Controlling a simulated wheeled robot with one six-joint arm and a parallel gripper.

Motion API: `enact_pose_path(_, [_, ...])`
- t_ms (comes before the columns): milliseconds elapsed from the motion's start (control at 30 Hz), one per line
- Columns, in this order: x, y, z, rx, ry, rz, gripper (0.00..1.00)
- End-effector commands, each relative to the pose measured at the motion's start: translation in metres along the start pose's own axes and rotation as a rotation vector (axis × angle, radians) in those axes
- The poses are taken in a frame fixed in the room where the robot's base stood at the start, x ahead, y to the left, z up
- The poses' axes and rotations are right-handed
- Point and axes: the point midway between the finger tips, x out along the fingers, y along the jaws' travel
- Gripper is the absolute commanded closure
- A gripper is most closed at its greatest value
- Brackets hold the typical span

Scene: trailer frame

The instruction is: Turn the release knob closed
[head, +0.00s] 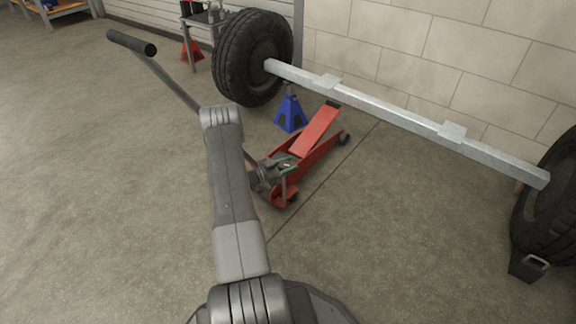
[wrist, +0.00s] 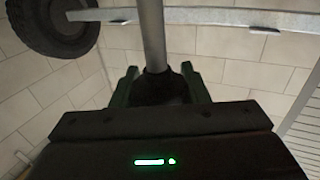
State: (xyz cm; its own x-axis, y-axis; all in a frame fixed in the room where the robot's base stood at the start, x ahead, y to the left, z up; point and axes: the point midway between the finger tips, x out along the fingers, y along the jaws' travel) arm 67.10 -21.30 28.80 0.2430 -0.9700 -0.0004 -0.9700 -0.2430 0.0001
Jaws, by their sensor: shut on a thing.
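A red floor jack (head: 316,135) stands on the floor under the trailer axle, with its long handle (head: 177,85) slanting up to the left to a black grip. My gripper (head: 284,168) is at the jack's rear end, low by the foot of the handle. In the wrist view, the green fingers of my gripper (wrist: 160,84) are shut on a dark round piece, which looks like the release knob (wrist: 158,88). The grey handle pole (wrist: 152,35) rises just beyond it. The knob's turn angle cannot be told, and my arm hides part of the handle.
The grey axle beam (head: 400,118) runs above the jack between a left tyre (head: 232,62) and a right tyre (head: 545,215). A blue jack stand (head: 290,115) is behind the jack. A black chock (head: 527,264) sits by the right tyre. The floor at left is clear.

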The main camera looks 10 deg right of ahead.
Motion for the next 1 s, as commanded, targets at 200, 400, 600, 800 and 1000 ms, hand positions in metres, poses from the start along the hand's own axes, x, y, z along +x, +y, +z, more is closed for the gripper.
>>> enact_pose_path(200, [0.000,0.000,0.000,0.000,0.000,-0.001,0.82])
enact_pose_path(400, [0.000,0.000,0.000,0.000,0.000,-0.001,0.37])
enact_pose_path(600, [0.000,0.000,0.000,0.000,0.000,-0.001,0.37])
enact_pose_path(800, [-0.013,-0.001,-0.001,-0.002,0.000,-0.005,0.37])
enact_pose_path(1000, [-0.055,-0.001,-0.003,-0.002,-0.001,-0.006,0.37])
